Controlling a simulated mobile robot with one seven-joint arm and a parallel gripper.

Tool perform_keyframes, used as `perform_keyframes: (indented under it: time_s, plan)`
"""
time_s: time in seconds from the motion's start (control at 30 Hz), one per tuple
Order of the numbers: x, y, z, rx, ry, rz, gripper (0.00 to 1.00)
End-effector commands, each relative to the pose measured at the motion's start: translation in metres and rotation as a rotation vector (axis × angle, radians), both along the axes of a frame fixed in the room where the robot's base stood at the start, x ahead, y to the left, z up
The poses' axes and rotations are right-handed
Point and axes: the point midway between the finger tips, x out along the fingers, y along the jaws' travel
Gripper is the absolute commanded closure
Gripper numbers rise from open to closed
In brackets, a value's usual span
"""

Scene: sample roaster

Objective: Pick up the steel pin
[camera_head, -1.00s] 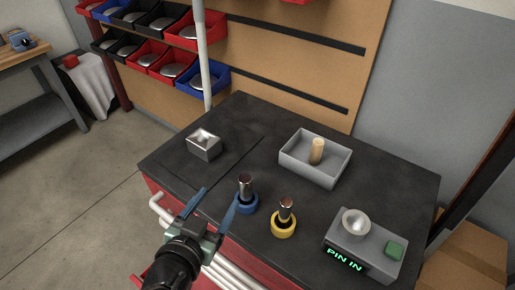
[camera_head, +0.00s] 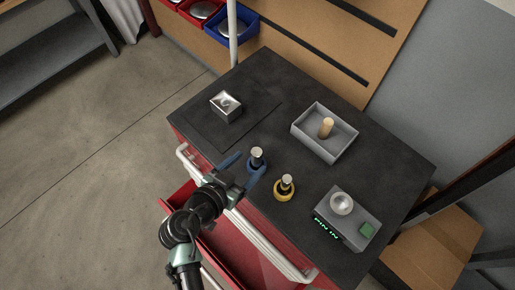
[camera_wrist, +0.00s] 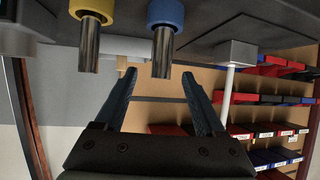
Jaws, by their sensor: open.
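Two steel pins stand upright on the dark bench top. One steel pin (camera_head: 257,154) is in a blue collar (camera_head: 257,166), and the other steel pin (camera_head: 286,181) is in a yellow collar (camera_head: 284,193). My gripper (camera_head: 243,170) is open and empty, at the bench's front edge beside the blue collar. In the wrist view, which is upside down, the blue-collared pin (camera_wrist: 163,52) lies ahead between the finger lines, nearer the right finger. The yellow-collared pin (camera_wrist: 89,46) is to the left. Contact between a finger and the blue collar cannot be told.
A grey tray (camera_head: 311,147) holds a wooden peg (camera_head: 326,127). A metal block (camera_head: 226,106) sits at the left on a dark mat. A red drawer (camera_head: 231,244) is open below.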

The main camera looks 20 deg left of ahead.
Motion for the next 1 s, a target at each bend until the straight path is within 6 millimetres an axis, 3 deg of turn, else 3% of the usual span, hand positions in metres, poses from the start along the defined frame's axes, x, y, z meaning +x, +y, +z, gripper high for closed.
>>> perform_keyframes:
  time_s: [0.1, 0.37, 0.7, 1.0]
  plan:
    - [0.017, -0.002, -0.008, 0.001, 0.000, 0.000, 0.28]
    - [0.033, -0.005, -0.016, 0.000, 0.000, 0.000, 0.28]
    - [0.071, -0.009, -0.032, 0.000, 0.000, 0.001, 0.28]
    - [0.074, -0.009, -0.034, 0.001, 0.001, 0.002, 0.28]
